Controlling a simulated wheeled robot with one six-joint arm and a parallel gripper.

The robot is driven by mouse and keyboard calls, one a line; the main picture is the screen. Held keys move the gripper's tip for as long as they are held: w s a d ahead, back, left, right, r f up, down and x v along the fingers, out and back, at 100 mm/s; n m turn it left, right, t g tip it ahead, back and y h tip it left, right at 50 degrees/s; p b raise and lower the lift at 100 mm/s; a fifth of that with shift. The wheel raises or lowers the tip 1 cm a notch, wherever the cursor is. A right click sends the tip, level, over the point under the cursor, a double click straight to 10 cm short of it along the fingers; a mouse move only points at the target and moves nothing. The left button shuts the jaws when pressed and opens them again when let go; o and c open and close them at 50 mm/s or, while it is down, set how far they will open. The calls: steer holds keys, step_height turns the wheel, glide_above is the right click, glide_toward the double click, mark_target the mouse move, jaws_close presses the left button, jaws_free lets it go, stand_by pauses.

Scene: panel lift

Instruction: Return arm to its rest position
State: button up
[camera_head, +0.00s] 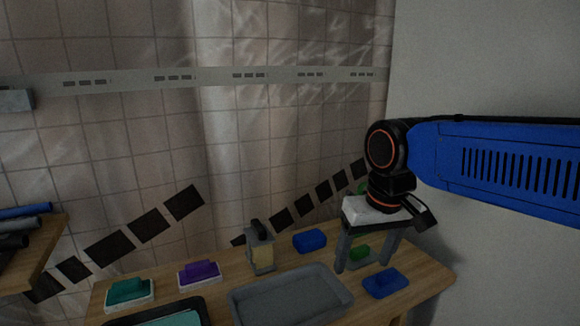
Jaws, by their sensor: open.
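My arm (510,160), blue with a black wrist, reaches in from the right edge. My gripper (365,258) points down over the right part of the wooden table. Its two grey fingers are apart, and a green item (358,252) shows low between them. I cannot tell whether the fingers touch it or the table. A blue block (386,283) lies right of the fingers, and another blue block (310,240) lies to their left.
The wooden table (425,283) holds a grey tray (290,297), a lantern-like box (261,250), a purple block (199,272) and a teal block (129,290). A shelf with rolls (25,225) is at left. A tiled wall stands behind, a plain wall at right.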

steer(key=s+d+f+m+t+h, duration=0.1)
steer(key=s+d+f+m+t, duration=0.1)
steer(key=s+d+f, duration=0.8)
steer(key=s+d, duration=0.1)
steer(key=d, duration=0.3)
steer(key=shift+f+m+t, duration=0.2)
steer(key=shift+m+t, duration=0.1)
